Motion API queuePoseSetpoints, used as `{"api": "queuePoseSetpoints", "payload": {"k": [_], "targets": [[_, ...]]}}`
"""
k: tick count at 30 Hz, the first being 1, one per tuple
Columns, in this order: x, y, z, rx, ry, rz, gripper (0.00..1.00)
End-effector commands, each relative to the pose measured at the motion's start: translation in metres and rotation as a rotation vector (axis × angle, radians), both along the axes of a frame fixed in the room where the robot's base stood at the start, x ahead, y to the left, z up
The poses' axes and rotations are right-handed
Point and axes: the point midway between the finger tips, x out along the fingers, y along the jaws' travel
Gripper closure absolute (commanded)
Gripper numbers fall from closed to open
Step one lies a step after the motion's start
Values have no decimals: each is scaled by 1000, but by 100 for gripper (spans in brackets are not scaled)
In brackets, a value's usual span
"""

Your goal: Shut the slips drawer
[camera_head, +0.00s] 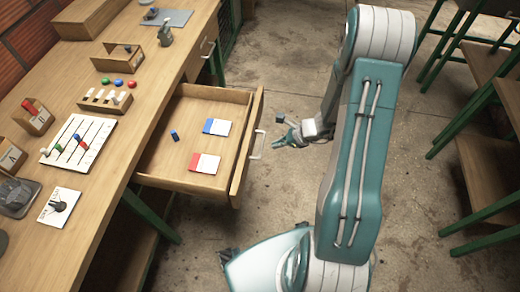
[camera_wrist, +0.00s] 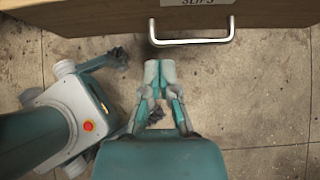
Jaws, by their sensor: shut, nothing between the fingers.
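The slips drawer (camera_head: 200,180) stands pulled out from the wooden desk in the head view. Its front panel carries a metal bar handle (camera_head: 259,144). In the wrist view the drawer front (camera_wrist: 90,17) crosses the top, with a label reading SLIPS and the handle (camera_wrist: 192,41) below it. My gripper (camera_head: 283,142) is to the right of the handle in the head view, apart from it. In the wrist view my gripper (camera_wrist: 159,68) has its fingertips together, just below the handle, with nothing between them.
Inside the drawer lie a blue-and-white slip (camera_head: 217,127), a red-and-white slip (camera_head: 205,163) and a small blue object (camera_head: 174,135). The desk top (camera_head: 150,150) holds trays, a marked board and small pieces. Green-legged tables (camera_head: 485,130) stand at right. Bare floor lies before the drawer.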

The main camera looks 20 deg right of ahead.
Motion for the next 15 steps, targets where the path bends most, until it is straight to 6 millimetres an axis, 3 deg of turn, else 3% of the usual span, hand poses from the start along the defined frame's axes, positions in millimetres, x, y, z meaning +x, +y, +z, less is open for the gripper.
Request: {"api": "queuePoseSetpoints", "payload": {"k": [15], "targets": [[28, 51, -57, -1, 0, 6, 100]]}}
